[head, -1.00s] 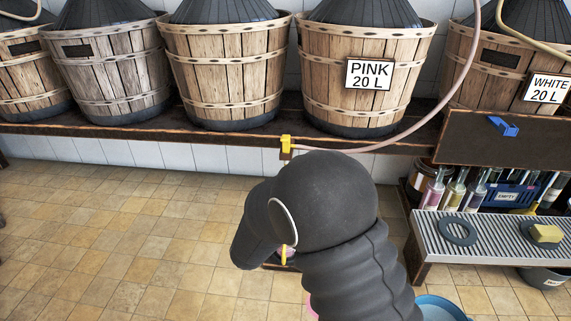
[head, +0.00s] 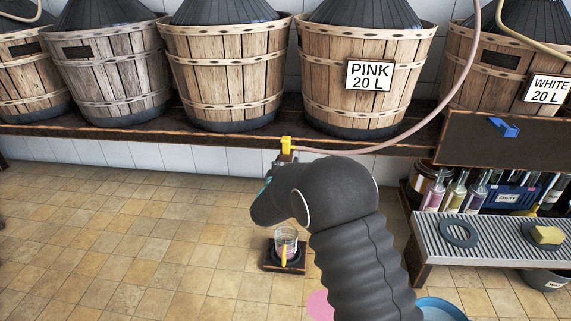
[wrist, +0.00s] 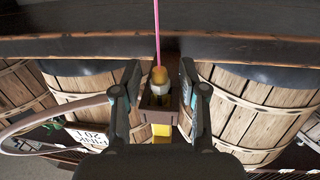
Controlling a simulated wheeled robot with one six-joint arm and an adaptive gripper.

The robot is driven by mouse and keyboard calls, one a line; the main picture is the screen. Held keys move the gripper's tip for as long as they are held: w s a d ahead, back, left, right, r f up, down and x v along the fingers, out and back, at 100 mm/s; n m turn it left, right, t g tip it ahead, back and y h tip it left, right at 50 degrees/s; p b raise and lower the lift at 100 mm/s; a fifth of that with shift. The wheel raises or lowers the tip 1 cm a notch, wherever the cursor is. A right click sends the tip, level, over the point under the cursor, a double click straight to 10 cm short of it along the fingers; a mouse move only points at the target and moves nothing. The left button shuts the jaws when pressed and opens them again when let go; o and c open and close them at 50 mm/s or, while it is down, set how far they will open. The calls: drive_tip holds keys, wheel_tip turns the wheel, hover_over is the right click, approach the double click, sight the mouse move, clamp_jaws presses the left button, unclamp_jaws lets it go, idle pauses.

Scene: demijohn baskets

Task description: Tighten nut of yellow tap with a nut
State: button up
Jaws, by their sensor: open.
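A yellow tap (wrist: 159,77) with a paler ring around it sits in a brown bracket in the wrist view. I cannot tell the nut apart from the tap body. A thin pink line runs from the tap's end to the picture's top edge. My gripper (wrist: 160,84) is open, with one finger on each side of the tap and a gap visible on both sides. In the head view, a yellow piece (head: 286,144) shows at the shelf edge where the hose ends.
Wooden demijohn baskets (head: 225,70) stand along the shelf (head: 190,132). A pink hose (head: 405,140) runs to the tap. A glass jar (head: 287,240) stands on a dark base below. A pink patch (head: 320,305) lies on the floor. A slatted bench (head: 490,235) is at right.

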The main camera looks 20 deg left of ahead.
clamp_jaws()
drive_tip(key=shift+a+r+h, duration=0.1)
drive_tip(key=shift+h, duration=0.2)
drive_tip(key=m+h+p, duration=0.1)
drive_tip(key=m+h, duration=0.1)
drive_tip(key=shift+r+h+p, duration=0.1)
drive_tip(key=shift+h+p, duration=0.25)
drive_tip(key=shift+h, duration=0.05)
drive_tip(key=shift+m+g+h+p, duration=0.45)
drive_tip(key=shift+m+h, duration=0.85)
drive_tip(key=shift+h, duration=0.5)
